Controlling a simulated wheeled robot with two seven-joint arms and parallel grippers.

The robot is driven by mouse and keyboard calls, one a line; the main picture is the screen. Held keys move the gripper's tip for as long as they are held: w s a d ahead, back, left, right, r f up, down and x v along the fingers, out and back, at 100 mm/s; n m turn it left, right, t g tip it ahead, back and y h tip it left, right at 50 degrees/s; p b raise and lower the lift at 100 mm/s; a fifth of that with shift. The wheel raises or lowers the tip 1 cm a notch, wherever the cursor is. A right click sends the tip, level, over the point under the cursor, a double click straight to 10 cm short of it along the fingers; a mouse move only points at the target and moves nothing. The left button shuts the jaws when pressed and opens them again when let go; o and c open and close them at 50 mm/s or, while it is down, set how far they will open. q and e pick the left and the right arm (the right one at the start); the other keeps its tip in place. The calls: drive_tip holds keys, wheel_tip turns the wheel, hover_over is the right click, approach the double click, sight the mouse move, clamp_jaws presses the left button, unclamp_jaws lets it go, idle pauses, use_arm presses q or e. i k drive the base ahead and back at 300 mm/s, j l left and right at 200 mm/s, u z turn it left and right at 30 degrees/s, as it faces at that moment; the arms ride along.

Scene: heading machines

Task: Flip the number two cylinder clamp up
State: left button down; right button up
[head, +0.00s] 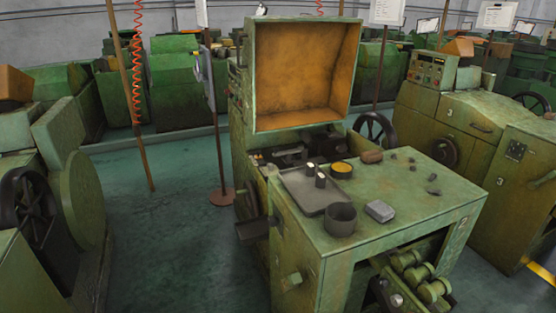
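The green machine (375,215) in the middle carries a number 2 near its right front corner. Its large box-shaped hood (305,65), orange-brown inside, stands raised. Below the hood is an opening with a dark mechanism (290,158), partly hidden by the machine top. I cannot make out a clamp or its position there. Several green cylinders (415,272) sit in the open front under the top. Neither of my grippers is in view.
On the machine top are a grey tray (310,192) with dark blocks, a dark pot (341,219), a yellow-filled dish (341,170) and a grey block (380,211). A machine marked 3 (450,115) stands right. Floor (165,225) is clear left of the middle machine.

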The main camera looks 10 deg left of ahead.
sight(277, 154)
drive_tip(key=i+j+z, duration=0.2)
drive_tip(key=z, duration=0.2)
drive_tip(key=i+j+z, duration=0.15)
drive_tip(key=j+z, duration=0.25)
drive_tip(key=i+j, duration=0.15)
drive_tip(key=j, duration=0.3)
drive_tip(key=i+j+z, duration=0.15)
drive_tip(key=j, duration=0.3)
drive_tip(key=i+j, duration=0.1)
drive_tip(key=j, duration=0.35)
drive_tip(key=i+j+z, duration=0.15)
drive_tip(key=j, duration=0.75)
drive_tip(key=i+z, duration=0.05)
drive_tip(key=i, duration=0.05)
